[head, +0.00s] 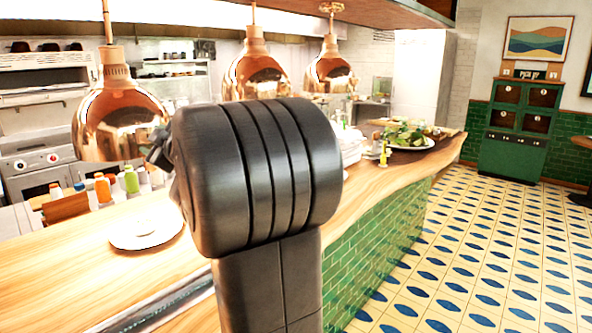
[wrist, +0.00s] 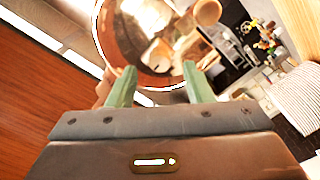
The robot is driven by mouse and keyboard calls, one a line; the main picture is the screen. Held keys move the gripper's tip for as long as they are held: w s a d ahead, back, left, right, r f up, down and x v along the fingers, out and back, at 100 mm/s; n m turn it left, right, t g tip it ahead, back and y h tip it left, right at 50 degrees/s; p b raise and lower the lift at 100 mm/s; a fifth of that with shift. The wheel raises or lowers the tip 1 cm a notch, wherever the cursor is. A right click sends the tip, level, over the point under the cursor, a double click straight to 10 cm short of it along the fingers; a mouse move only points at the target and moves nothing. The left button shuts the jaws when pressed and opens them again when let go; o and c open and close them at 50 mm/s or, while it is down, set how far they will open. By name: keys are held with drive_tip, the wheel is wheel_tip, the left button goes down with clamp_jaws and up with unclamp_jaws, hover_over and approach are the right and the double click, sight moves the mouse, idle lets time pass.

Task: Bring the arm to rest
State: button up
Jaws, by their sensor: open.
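My arm stands large and dark in the middle of the head view, over the front edge of the wooden counter (head: 388,192). It hides part of the counter behind it. My gripper (wrist: 155,87) shows in the wrist view with its two green fingers apart and nothing between them. A copper lamp shade (wrist: 140,40) fills the view beyond the fingertips; I cannot tell how far off it is.
Copper lamps hang over the counter at left (head: 118,118) and behind my arm (head: 257,75). A white plate (head: 146,228) lies at left, near several bottles (head: 131,180). A plate of greens (head: 408,138) stands farther along. The tiled floor (head: 490,250) at right is clear.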

drive_tip(key=shift+x, duration=1.55)
drive_tip(key=shift+s+d, duration=0.1)
drive_tip(key=v, duration=1.4)
drive_tip(key=x, duration=1.4)
drive_tip(key=s+d+m, duration=0.5)
drive_tip(key=d+m, duration=0.2)
drive_tip(key=m, duration=0.1)
drive_tip(key=shift+s+d+p, duration=0.15)
drive_tip(key=shift+s+p, duration=0.15)
drive_tip(key=shift+s, duration=0.05)
